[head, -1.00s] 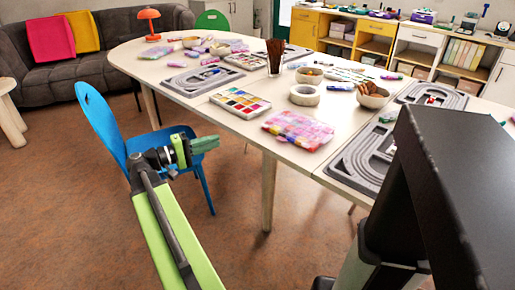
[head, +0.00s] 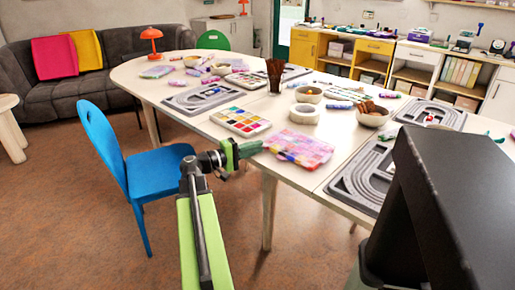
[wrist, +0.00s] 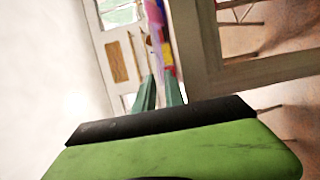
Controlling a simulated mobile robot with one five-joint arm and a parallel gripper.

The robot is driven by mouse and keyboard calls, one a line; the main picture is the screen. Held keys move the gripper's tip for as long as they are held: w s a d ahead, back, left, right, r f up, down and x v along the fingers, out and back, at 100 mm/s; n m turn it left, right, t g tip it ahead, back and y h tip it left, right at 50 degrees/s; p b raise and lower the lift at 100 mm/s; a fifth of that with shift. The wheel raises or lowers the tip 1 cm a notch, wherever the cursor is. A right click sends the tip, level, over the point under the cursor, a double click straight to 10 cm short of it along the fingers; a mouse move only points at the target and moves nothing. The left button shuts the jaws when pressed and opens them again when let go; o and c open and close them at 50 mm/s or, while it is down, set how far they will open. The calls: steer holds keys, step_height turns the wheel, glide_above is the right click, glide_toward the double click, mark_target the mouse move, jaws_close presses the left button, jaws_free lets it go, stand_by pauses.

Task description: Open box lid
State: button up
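A flat pink and purple patterned box (head: 298,148) lies on the near edge of the white table, and its lid looks shut. My gripper (head: 256,149) is in the air just left of this box, at about the table edge, pointing right toward it. In the wrist view my two green fingers (wrist: 158,92) stand apart with a narrow gap and hold nothing that I can see. A pink and purple strip, seemingly the box (wrist: 156,35), shows beyond the fingertips, with red and yellow beside it. I cannot tell whether anything touches.
A paint-like colour tray (head: 240,121) lies left of the box, and a white ring-shaped roll (head: 304,114) behind it. Grey bead boards (head: 365,180) lie to the right. A blue chair (head: 157,172) stands left of my arm. The floor (head: 90,220) in front is open.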

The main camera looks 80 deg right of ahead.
steer(key=shift+s+d, duration=0.3)
jaws_close()
stand_by(1.2)
